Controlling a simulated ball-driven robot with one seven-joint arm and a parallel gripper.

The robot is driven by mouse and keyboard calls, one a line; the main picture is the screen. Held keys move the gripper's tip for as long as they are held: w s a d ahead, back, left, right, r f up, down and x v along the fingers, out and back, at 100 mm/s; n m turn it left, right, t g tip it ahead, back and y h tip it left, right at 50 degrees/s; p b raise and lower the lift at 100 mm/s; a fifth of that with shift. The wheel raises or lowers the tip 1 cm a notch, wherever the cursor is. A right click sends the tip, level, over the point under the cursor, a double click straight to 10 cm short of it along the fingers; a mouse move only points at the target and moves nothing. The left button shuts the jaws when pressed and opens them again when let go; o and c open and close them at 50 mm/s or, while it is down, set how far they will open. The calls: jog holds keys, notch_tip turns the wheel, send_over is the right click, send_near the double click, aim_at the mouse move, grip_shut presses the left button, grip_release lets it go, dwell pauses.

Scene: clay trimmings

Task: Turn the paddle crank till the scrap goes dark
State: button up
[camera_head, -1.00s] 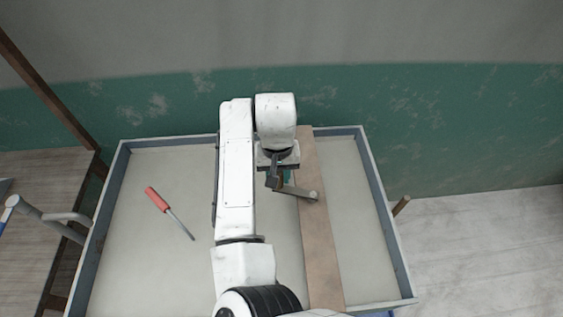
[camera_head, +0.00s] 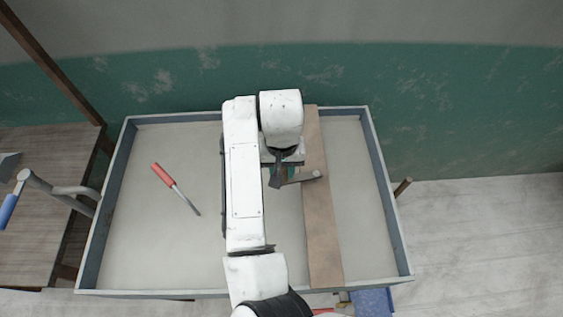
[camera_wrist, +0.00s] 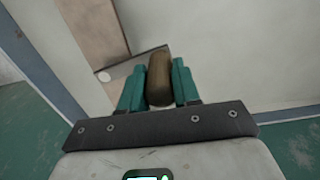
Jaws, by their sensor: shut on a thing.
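The paddle crank is a grey metal arm (camera_head: 306,177) with its round pivot on a wooden plank (camera_head: 322,225); the arm points left and slightly down from there. In the wrist view the crank's brown wooden knob (camera_wrist: 159,72) stands between my teal fingers. My gripper (camera_wrist: 159,88) is shut on this knob. In the head view my gripper (camera_head: 281,174) is left of the plank, partly hidden by my wrist. A shallow tray (camera_head: 98,230) with a blue-grey rim and a smooth pale grey inside lies under the plank. I cannot pick out separate scrap or the paddle.
A red-handled tool (camera_head: 162,174) lies in the tray's left part. A wooden table (camera_head: 40,240) with a blue-gripped metal tool (camera_head: 8,210) is at left. A blue object (camera_head: 373,302) is below the tray's front edge. A green wall (camera_head: 450,110) stands behind.

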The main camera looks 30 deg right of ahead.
jog(key=shift+s, duration=1.95)
jog(key=shift+s, duration=0.1)
jog(key=shift+s+d, duration=0.25)
jog(key=shift+s, duration=0.35)
jog(key=shift+s+d, duration=0.25)
jog(key=shift+s, duration=0.35)
jog(key=shift+s+d+b, duration=0.3)
jog(key=shift+s, duration=0.25)
